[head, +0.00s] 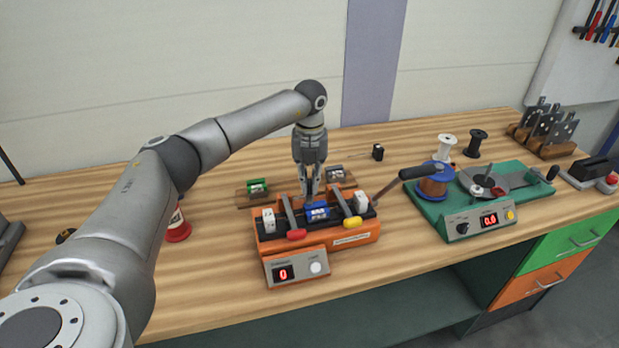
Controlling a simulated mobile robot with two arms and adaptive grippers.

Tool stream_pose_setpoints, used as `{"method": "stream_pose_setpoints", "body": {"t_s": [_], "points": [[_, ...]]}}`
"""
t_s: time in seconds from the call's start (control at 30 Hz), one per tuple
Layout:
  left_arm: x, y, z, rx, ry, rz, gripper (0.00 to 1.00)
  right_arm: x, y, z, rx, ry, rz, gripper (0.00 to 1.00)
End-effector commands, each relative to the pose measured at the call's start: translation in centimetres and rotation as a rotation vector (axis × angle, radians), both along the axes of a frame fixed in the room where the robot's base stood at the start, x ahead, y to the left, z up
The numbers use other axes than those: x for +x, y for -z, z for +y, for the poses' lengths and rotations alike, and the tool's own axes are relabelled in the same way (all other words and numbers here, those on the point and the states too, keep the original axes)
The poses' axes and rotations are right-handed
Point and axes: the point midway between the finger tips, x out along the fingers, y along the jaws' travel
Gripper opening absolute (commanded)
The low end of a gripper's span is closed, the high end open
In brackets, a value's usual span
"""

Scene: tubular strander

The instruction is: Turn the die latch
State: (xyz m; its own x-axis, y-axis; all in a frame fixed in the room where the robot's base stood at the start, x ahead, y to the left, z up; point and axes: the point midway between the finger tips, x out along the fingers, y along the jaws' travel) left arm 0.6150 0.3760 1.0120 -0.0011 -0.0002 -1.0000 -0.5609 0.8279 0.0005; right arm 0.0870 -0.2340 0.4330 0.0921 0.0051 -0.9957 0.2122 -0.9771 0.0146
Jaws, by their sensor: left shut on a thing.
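The orange machine (335,238) stands on the bench in the middle of the head view. A blue die block (317,211) sits in its centre, between two grey levers, one with a red end (297,234) and one with a yellow end (352,221). My left gripper (310,192) points straight down just behind the blue block. Its fingers are shut on a small part there, by its place the die latch, which the fingers mostly hide. The latch's angle cannot be told. My right gripper is not in view.
A green die (257,187) and a grey die (336,174) lie on a wooden rack behind the machine. A green winding unit (475,205) with a copper spool stands at right.

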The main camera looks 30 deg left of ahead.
Motion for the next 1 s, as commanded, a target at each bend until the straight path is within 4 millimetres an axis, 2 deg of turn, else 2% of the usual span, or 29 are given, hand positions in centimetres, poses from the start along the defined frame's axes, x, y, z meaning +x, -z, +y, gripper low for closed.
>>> {"method": "stream_pose_setpoints", "body": {"t_s": [0.4,1.0], "points": [[0.14,-0.2,0.05,0.0,-0.235,-0.006,0.0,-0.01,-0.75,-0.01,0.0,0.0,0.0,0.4],[0.16,-0.17,0.11,0.0,-0.288,-0.007,0.0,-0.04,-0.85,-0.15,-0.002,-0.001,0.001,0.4]]}}
